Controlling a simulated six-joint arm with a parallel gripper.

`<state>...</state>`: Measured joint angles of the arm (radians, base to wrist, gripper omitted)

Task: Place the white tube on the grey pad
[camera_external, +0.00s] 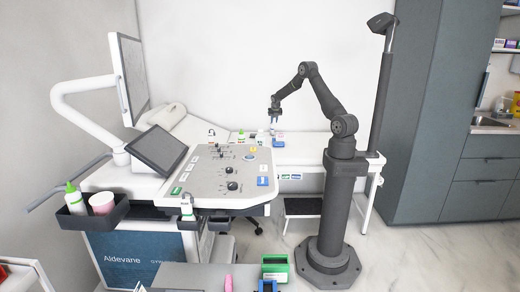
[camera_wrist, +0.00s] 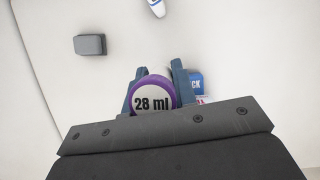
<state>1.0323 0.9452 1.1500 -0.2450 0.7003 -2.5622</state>
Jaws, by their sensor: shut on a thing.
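My gripper (camera_wrist: 152,85) is shut on a round thing (camera_wrist: 152,97) with a white face marked "28 ml" and a purple rim. I see it end-on, so I cannot tell whether it is the white tube. In the external view my gripper (camera_external: 274,115) points down over the white couch top at the back. A small dark grey block (camera_wrist: 90,45), possibly the grey pad, lies apart from my gripper at upper left in the wrist view. A white, blue-marked elongated thing (camera_wrist: 157,7) is cut off at the top edge.
The white surface (camera_wrist: 235,50) is otherwise mostly clear.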

